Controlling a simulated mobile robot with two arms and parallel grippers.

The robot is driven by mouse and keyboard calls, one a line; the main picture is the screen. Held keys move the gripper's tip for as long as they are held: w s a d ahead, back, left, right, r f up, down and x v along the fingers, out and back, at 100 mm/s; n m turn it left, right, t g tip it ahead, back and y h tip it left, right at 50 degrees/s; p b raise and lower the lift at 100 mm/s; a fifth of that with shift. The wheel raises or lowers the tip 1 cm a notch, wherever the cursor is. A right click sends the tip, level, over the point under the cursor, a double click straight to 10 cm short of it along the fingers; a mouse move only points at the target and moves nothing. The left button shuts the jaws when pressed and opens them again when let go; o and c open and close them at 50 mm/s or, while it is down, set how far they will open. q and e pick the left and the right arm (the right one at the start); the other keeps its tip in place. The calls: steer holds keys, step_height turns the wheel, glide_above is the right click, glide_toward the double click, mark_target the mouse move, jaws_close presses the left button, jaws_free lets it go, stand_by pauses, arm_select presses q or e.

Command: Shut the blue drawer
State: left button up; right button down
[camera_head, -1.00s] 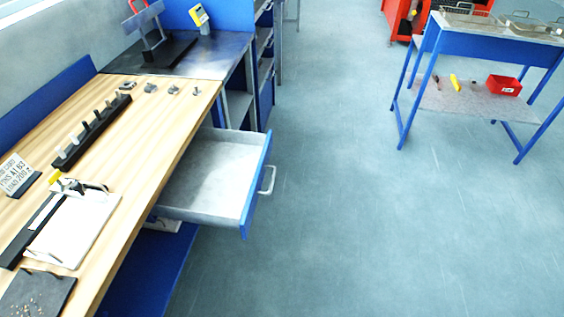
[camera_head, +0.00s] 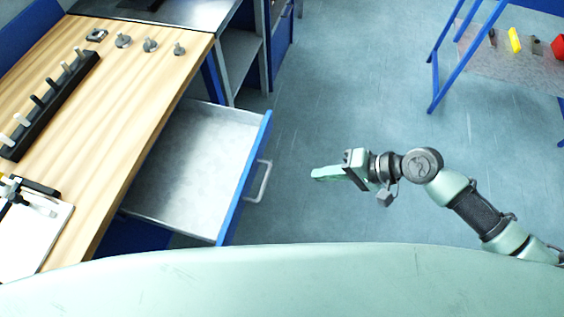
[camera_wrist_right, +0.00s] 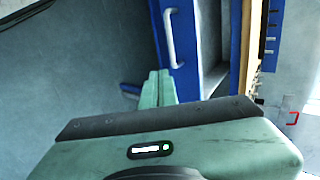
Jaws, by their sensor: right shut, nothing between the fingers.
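The blue drawer (camera_head: 238,185) stands pulled out from under the wooden bench, with its empty grey tray showing. Its pale bar handle (camera_head: 259,181) is on the front face. My right gripper (camera_head: 318,174) is shut and empty, to the right of the handle and apart from it, pointing left toward the drawer front. In the right wrist view, the shut fingers (camera_wrist_right: 160,84) show below the handle (camera_wrist_right: 171,40) and beside the blue drawer front (camera_wrist_right: 186,75). My left gripper is not in view.
The wooden bench top (camera_head: 135,85) holds a black rack (camera_head: 45,108), small grey knobs (camera_head: 150,45) and a white board (camera_head: 35,245). A blue-framed table (camera_head: 440,75) with small items on its shelf stands at upper right. The floor between is clear.

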steer(key=a+r+p+x, duration=0.1)
steer(key=p+x, duration=0.1)
steer(key=x, duration=1)
steer(key=shift+w+a+p, duration=0.25)
steer(key=shift+a+p, duration=0.1)
steer(key=shift+a, duration=0.05)
steer(key=shift+a, duration=0.1)
